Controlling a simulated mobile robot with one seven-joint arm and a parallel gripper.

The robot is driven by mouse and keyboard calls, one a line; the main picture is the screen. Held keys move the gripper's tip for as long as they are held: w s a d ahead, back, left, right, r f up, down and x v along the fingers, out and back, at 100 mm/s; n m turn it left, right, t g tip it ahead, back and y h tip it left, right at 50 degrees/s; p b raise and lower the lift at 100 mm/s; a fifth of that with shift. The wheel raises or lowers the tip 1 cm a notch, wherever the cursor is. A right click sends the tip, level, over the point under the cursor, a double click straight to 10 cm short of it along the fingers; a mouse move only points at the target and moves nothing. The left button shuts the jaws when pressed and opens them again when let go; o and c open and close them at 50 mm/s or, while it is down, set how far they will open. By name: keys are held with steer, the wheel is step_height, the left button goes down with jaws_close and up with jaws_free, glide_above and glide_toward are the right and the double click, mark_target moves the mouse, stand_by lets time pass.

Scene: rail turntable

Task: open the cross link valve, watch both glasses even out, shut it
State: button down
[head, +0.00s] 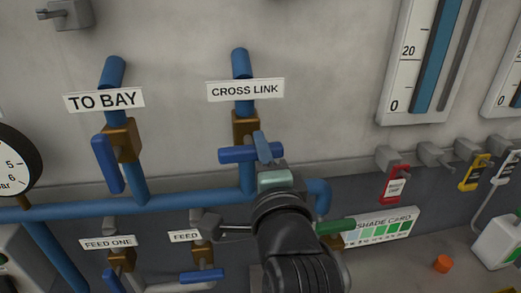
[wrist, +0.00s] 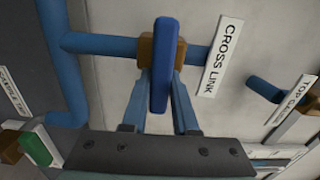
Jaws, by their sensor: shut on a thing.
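The cross link valve has a blue bar handle (head: 236,154) on a brass body (head: 246,127), under the CROSS LINK label (head: 245,90). The handle lies crosswise to its upright blue pipe. My gripper (head: 263,148) is shut on this handle; in the wrist view the fingers (wrist: 161,98) sit either side of the handle (wrist: 162,65). One glass (head: 436,60) stands at upper right, its blue column rising past 20 and out of the frame. A second glass (head: 515,95) is cut off by the right edge, so I cannot compare levels.
The TO BAY valve handle (head: 107,164) hangs to the left. FEED ONE (head: 108,243) and another feed valve (head: 202,275) are below. A green handle (head: 336,227), a shade card (head: 382,228) and coloured tags on hooks (head: 395,183) are to the right.

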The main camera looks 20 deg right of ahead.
stand_by(0.4)
steer(key=c, duration=0.7)
jaws_free()
steer(key=shift+p+v, duration=4.1)
steer(key=shift+v, duration=2.35)
